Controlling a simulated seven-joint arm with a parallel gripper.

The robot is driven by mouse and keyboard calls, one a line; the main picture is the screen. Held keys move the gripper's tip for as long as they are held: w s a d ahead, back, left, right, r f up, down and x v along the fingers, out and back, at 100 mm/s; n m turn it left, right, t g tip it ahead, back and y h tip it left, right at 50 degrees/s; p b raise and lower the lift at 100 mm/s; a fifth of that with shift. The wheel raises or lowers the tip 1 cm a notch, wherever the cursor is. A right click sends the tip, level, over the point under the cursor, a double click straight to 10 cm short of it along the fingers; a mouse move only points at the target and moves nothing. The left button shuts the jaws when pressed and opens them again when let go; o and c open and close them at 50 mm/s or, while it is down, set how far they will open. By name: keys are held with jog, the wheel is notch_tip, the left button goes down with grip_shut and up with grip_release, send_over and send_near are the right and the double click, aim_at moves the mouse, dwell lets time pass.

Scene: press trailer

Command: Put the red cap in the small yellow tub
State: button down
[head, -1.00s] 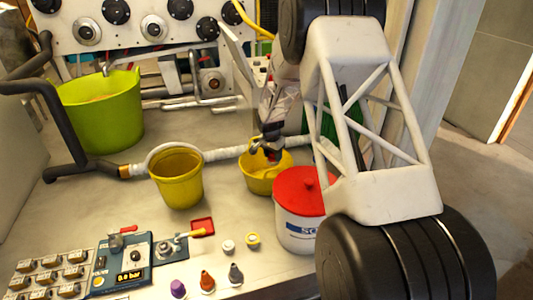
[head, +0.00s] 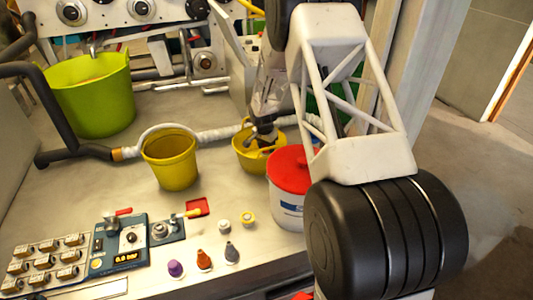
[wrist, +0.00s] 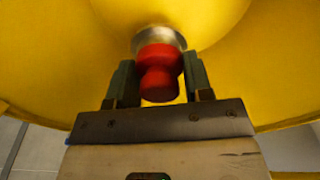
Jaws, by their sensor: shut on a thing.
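The red cap (wrist: 159,75) is between the two fingers of my gripper (wrist: 160,64) in the wrist view, with a silvery round part at its far end. Yellow tub surface (wrist: 60,65) fills the view behind and around it. In the head view my gripper (head: 264,137) is at the mouth of the small yellow tub (head: 252,163), with its fingertips within the rim. The cap is hidden there by the gripper. I cannot tell whether the cap touches the tub's bottom.
A larger yellow bucket (head: 170,165) stands left of the tub, and a white bucket with a red lid (head: 290,178) stands close on its right. A green tub (head: 92,100) is at the back left. Small caps (head: 204,259) and a control panel (head: 125,245) are in front.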

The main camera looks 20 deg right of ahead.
aim_at(266, 153)
jog(key=shift+f, duration=1.85)
jog(key=c, duration=0.5)
grip_release()
jog(key=shift+f, duration=0.1)
jog(key=r, duration=0.4)
jog(key=a+r, duration=0.1)
jog(key=r, duration=0.7)
jog(key=shift+s+a+r, duration=0.1)
jog(key=shift+s+a, duration=0.05)
jog(key=shift+s, duration=0.2)
